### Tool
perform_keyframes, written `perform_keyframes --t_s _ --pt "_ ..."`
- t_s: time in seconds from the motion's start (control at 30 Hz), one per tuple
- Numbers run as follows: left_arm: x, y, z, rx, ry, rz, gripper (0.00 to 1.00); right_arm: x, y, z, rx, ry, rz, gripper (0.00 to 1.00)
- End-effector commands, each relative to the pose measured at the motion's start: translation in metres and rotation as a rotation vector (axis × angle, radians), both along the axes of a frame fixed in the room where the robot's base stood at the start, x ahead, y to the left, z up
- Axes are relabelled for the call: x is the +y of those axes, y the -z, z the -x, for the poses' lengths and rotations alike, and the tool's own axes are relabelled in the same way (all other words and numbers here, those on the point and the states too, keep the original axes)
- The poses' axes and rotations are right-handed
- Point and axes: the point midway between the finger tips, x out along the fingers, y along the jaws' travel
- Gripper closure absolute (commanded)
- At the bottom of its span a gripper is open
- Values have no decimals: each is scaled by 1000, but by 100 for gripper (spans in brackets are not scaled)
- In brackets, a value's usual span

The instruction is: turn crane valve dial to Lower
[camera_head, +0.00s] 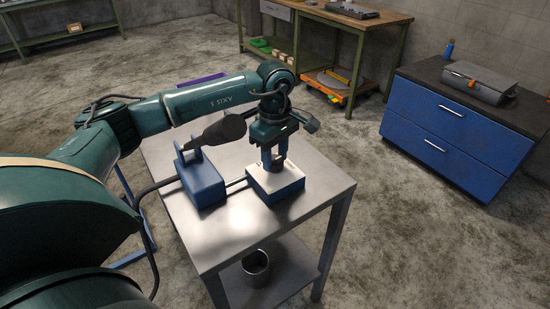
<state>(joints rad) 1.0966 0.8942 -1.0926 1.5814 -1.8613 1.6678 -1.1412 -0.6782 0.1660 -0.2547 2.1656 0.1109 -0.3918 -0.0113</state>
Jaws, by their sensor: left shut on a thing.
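The crane valve is a small blue box with a pale top (291,181) on the metal table. Its dial (273,170) is small and dark and stands on the box top. My left gripper (274,158) points down from above and is shut on the dial. The fingers and wrist hide much of the dial, so its setting and the labels cannot be read. My right gripper is not in view.
Left of the valve, a blue pump unit (206,187) with a dark lever stands on the metal table (230,238), joined by hoses. The table's front is clear. A metal cup (256,268) sits on the lower shelf. A blue drawer cabinet (450,130) stands at right.

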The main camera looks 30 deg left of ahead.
Motion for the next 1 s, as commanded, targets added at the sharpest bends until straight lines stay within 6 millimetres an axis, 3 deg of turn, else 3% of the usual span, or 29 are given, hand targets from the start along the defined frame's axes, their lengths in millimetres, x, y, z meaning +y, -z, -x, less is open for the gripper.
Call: perform_keyframes --t_s 0.7,0.73,1.0 --pt "0 -1 -1 -3 80 2 85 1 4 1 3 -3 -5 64" --pt "0 -1 -1 -3 80 2 62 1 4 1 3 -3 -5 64" --pt "0 -1 0 -2 78 1 41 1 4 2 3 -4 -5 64"
